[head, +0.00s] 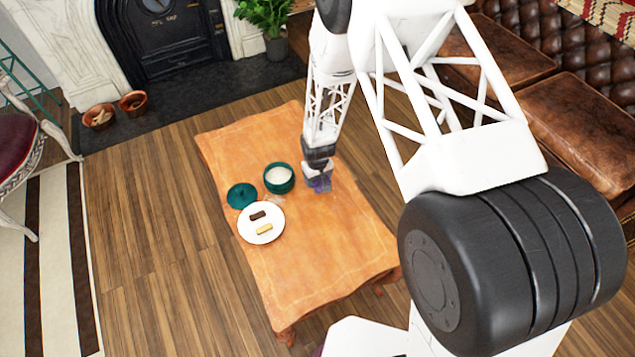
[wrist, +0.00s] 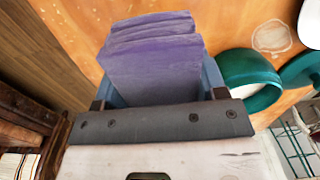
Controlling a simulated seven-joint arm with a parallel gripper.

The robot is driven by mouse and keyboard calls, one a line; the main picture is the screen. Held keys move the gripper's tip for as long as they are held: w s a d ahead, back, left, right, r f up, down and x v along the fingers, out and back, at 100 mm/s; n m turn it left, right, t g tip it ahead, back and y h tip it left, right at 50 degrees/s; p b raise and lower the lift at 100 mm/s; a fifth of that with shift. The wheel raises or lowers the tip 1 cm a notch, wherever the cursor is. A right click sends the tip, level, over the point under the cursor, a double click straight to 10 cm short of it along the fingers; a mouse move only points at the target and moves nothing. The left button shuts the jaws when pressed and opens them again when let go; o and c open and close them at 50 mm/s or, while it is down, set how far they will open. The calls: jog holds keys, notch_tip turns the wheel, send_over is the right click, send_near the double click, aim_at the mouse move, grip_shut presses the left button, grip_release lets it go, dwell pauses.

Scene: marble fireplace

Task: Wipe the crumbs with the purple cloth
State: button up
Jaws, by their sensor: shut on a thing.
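My gripper (head: 317,172) is low over the right half of the wooden table, pointing down. It is shut on the folded purple cloth (wrist: 155,62), which fills the space between the fingers in the wrist view. In the head view only a little of the cloth (head: 320,185) shows below the fingers. Whether it touches the table I cannot tell. A pale patch, seemingly the crumbs (wrist: 272,38), lies on the table near the green pot and white plate. It shows faintly in the head view (head: 275,200), left of my gripper.
The green pot (head: 279,180) with white contents stands close left of my gripper. A green lid (head: 242,195) and a white plate (head: 248,231) with two bars lie beyond it. The near part of the table (head: 325,265) is clear. A leather sofa (head: 575,115) stands at right.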

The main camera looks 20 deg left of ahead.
jog(key=shift+r, duration=0.95)
jog(key=shift+s+d+f, duration=0.25)
jog(key=shift+d+f, duration=0.1)
jog(key=shift+f, duration=0.4)
jog(key=shift+s+d+f, duration=0.2)
jog(key=shift+d+f, duration=0.15)
jog(key=shift+f, duration=0.4)
jog(key=w+a, duration=0.2)
jog(key=w, duration=0.2)
jog(key=w+a+f, duration=0.1)
jog(key=w+a, duration=0.2)
jog(key=w, duration=0.2)
jog(key=w+a, duration=0.3)
jog(key=w, duration=0.1)
jog(key=shift+w+a+f, duration=0.2)
jog(key=shift+w+f, duration=0.05)
jog(key=shift+w, duration=0.05)
jog(key=shift+f, duration=0.1)
jog(key=shift+f, duration=1.65)
jog(key=shift+f, duration=0.35)
